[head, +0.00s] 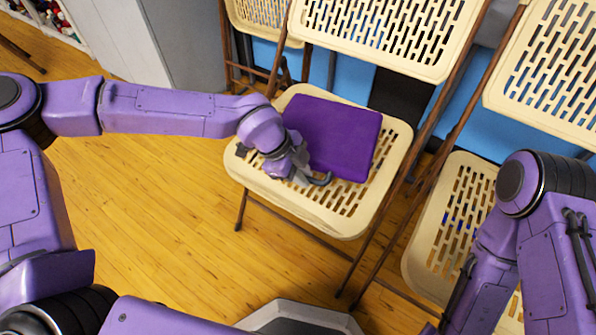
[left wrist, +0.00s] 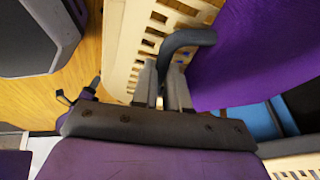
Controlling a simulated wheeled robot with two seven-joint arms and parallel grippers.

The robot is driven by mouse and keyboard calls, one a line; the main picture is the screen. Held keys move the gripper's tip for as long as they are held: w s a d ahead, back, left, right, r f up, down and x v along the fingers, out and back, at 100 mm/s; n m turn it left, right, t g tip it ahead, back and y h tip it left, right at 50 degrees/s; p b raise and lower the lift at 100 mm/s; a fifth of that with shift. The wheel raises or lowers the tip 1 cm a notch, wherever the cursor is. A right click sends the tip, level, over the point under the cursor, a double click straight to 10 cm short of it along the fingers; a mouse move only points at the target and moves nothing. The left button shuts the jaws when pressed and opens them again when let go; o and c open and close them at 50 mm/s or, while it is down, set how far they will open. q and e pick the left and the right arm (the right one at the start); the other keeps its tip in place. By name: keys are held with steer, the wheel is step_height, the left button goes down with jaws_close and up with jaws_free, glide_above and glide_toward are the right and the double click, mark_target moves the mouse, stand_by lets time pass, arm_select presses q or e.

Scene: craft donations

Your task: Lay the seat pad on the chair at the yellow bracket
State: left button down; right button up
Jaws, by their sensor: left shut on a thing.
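The purple seat pad (head: 335,138) is over the perforated cream seat of the middle folding chair (head: 318,224), towards the back of the seat. It also shows in the left wrist view (left wrist: 260,55). I cannot tell whether it rests flat on the seat or is held just above it. My left gripper (head: 304,174) is at the pad's near left side, shut on its curved grey handle (left wrist: 190,38). The wrist view shows the fingers on that handle. My right arm shows at the right, but its gripper is out of view. I see no yellow bracket.
Another cream folding chair (head: 410,268) stands at the right, partly behind my right arm. A further chair (head: 262,20) is behind at the back. A grey cabinet (head: 185,45) stands at the upper left. The wooden floor (head: 150,200) left of the middle chair is clear.

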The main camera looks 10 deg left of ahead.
arm_select(q)
steer(key=c, duration=1.1)
jaws_free()
steer(key=shift+o, duration=0.2)
steer(key=p+v, duration=0.4)
steer(key=v, duration=0.6)
steer(key=shift+r, duration=0.3)
steer(key=shift+f, duration=0.1)
